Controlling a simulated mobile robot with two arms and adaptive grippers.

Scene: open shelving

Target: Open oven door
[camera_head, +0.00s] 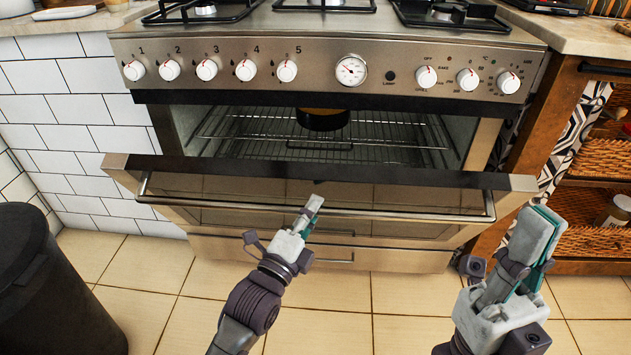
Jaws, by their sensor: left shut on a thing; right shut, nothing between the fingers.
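The oven (330,110) stands ahead with its front door (250,192) tilted part way open. Through the gap above the door I see wire racks (380,135) and a dark round pot (323,118) inside. A long metal handle (420,214) runs across the door. My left gripper (312,207) is shut on the door handle near its middle. My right gripper (541,232) is shut and empty, in front of the right end of the door and apart from it.
Stove knobs (286,70) and a round dial line the panel above. A black bin (45,290) stands on the floor at the left. A wooden shelf unit with wicker baskets (590,240) is at the right. Tiled floor (340,330) lies bare between.

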